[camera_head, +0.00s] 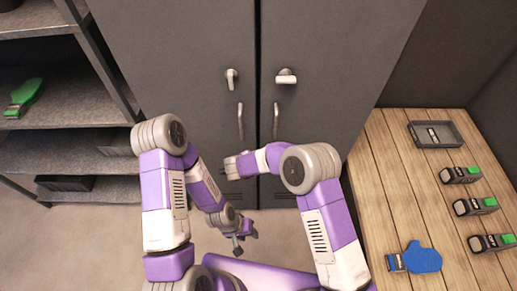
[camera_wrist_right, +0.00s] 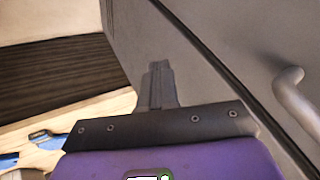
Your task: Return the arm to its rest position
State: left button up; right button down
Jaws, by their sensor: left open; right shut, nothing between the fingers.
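My left arm, purple and white, bends down at the left of the head view. Its gripper (camera_head: 245,243) is open and empty, low in front of the cabinet. My right arm bends at the elbow and reaches left across the cabinet front. Its gripper (camera_head: 230,168) is shut and empty, in front of the cabinet doors below the long handles. In the right wrist view its fingers (camera_wrist_right: 158,86) are together with nothing between them, against the grey cabinet surface behind. Whether they touch it I cannot tell.
The grey cabinet (camera_head: 180,55) is closed, with protruding handles (camera_head: 240,120); one shows in the right wrist view (camera_wrist_right: 297,98). A wooden table (camera_head: 385,180) at right holds a grey tray (camera_head: 436,141), several black-and-green items and a blue item (camera_head: 422,260). Shelves (camera_head: 60,95) stand at left.

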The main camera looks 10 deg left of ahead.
jog(key=s+d+f+n+g+y, duration=0.1)
jog(key=s+d+f+n, duration=0.25)
jog(key=d, duration=0.45)
jog(key=s+d+f+n+g+y, duration=0.1)
jog(key=s+d+f+n+y, duration=0.1)
jog(key=d+f, duration=0.4)
jog(key=s+d+n+g+y, duration=0.1)
jog(key=s+d+g, duration=0.1)
jog(key=s, duration=0.7)
jog(key=s+d+n+g+y+b, duration=0.1)
jog(key=s+d, duration=0.4)
jog(key=s, duration=0.5)
jog(key=shift+d+f+n+g+y, duration=0.25)
jog(key=shift+n+g+y, duration=0.25)
jog(key=shift+n+g, duration=0.35)
jog(key=shift+w, duration=0.1)
